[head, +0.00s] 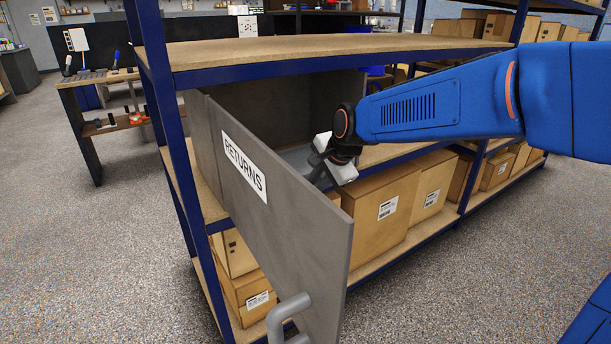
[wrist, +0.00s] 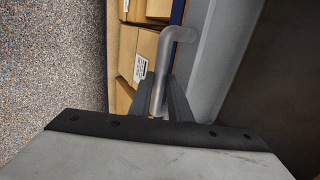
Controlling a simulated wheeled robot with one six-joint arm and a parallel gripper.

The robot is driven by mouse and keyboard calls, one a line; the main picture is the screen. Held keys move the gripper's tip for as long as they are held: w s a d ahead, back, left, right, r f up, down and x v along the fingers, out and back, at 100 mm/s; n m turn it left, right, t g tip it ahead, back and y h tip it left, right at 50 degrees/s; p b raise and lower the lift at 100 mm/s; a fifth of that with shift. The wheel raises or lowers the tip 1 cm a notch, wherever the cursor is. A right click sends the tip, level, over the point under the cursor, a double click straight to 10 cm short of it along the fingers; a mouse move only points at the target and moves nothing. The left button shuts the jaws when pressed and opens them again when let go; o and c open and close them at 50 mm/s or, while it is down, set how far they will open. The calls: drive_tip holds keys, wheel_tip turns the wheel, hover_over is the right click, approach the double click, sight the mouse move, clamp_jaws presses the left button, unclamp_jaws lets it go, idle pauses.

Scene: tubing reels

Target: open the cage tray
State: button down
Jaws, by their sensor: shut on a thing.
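My gripper (head: 320,172) is at the cabinet opening, behind the door's edge. In the wrist view the gripper fingers (wrist: 166,97) are closed on the handle bar. How far the tray is pulled out cannot be told.
The cabinet door (head: 290,230) stands open towards me, with a RETURNS label (head: 244,167) and its own grey handle (head: 290,316). The cabinet sits on a shelf rack with wooden boards (head: 330,48). Cardboard boxes (head: 380,210) fill the shelf below. Speckled floor lies clear at left.

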drive_tip(key=s+d, duration=0.6)
drive_tip(key=s, duration=0.2)
drive_tip(key=shift+s, duration=0.4)
drive_tip(key=c, duration=1.6)
unclamp_jaws()
drive_tip(key=shift+c, duration=0.2)
drive_tip(key=shift+r, duration=0.1)
drive_tip(key=v, duration=1.7)
drive_tip(key=shift+s, duration=0.1)
